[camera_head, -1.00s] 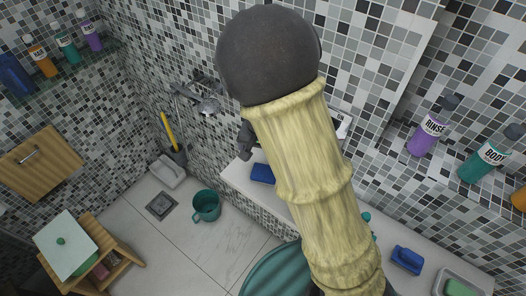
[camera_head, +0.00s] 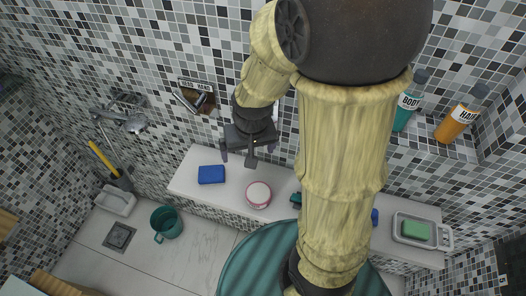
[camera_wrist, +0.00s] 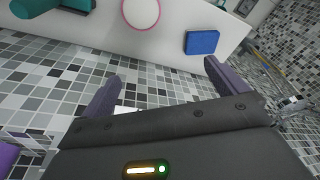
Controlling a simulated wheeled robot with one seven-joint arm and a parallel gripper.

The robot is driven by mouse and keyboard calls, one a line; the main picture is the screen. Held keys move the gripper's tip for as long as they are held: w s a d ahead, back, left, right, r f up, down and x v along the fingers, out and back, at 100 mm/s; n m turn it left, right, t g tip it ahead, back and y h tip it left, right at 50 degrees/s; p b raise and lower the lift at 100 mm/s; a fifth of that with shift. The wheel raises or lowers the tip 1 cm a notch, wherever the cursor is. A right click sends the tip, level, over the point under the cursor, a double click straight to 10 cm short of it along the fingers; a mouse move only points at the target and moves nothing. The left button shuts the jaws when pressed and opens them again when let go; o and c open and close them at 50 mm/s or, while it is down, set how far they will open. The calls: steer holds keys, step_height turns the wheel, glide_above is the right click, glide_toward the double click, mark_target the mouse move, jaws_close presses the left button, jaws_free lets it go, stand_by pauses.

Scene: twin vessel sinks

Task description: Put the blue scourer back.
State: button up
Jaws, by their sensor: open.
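The blue scourer (camera_head: 211,174) is a small flat block lying on the left part of the white ledge. It also shows in the wrist view (camera_wrist: 202,42), near the ledge's edge, beyond the fingertips. My gripper (camera_head: 248,156) is open and empty in front of the tiled wall, to the right of the scourer in the head view. Its two purple-grey fingers stand wide apart in the wrist view (camera_wrist: 161,73), with nothing between them. The fingers are apart from the scourer.
A pink-rimmed white tub (camera_head: 258,195) stands right of the scourer; a teal object (camera_head: 296,199) is partly hidden by my arm. A soap dish (camera_head: 440,240) holds green soap. A small labelled holder (camera_head: 195,98) is on the wall. Bottles (camera_head: 457,122) stand upper right.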

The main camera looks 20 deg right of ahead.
steer(key=shift+n+t, duration=0.3)
steer(key=shift+n, duration=0.2)
steer(key=s+d, duration=0.1)
steer(key=s+d+r, duration=0.1)
steer(key=s+d, duration=0.1)
steer(key=shift+s+r, duration=0.15)
steer(key=shift+r, duration=0.15)
